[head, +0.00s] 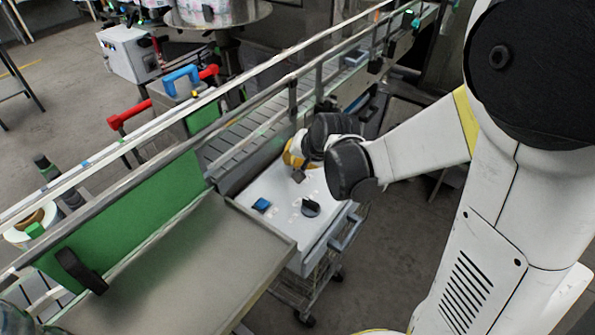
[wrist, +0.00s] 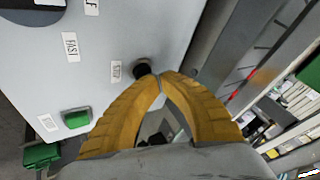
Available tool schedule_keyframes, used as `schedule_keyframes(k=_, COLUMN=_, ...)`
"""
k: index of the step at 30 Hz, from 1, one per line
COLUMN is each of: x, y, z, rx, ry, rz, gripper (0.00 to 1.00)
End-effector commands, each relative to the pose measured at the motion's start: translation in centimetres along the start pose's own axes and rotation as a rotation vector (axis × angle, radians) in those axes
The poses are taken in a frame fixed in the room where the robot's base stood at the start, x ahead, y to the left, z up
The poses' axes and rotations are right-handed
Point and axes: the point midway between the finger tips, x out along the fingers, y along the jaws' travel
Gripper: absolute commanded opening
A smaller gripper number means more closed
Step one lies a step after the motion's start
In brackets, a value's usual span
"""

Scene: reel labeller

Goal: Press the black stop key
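The black stop key (wrist: 143,68) is a small dark round key on the grey panel (wrist: 160,25) in the wrist view, beside a label (wrist: 116,70) that seems to read STOP. My gripper (wrist: 160,77) has its yellow fingertips together, with nothing visible between them. The tips appear right beside the key and partly overlap it; I cannot tell whether they touch it. In the head view, my gripper (head: 293,156) is over the far part of the white panel (head: 285,225), with a small dark piece, likely the stop key (head: 298,175), just below it.
A black knob (head: 310,208) and a blue key (head: 261,205) are on the panel's nearer part. The wrist view shows a green key (wrist: 76,118) and a FAST label (wrist: 70,46). A conveyor rail (head: 291,95) and green guard (head: 130,215) run along the left.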

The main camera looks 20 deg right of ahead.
Motion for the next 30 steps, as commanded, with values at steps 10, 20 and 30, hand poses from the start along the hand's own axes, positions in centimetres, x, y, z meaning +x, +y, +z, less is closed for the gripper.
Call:
schedule_keyframes(k=10, x=0.03, y=0.02, z=0.02, rx=0.0, ry=0.0, rz=0.0, gripper=0.0)
schedule_keyframes(k=20, x=0.37, y=0.19, z=0.2, rx=0.0, ry=0.0, rz=0.0, gripper=0.0)
schedule_keyframes(k=30, x=0.7, y=0.37, z=0.38, rx=0.0, ry=0.0, rz=0.0, gripper=0.0)
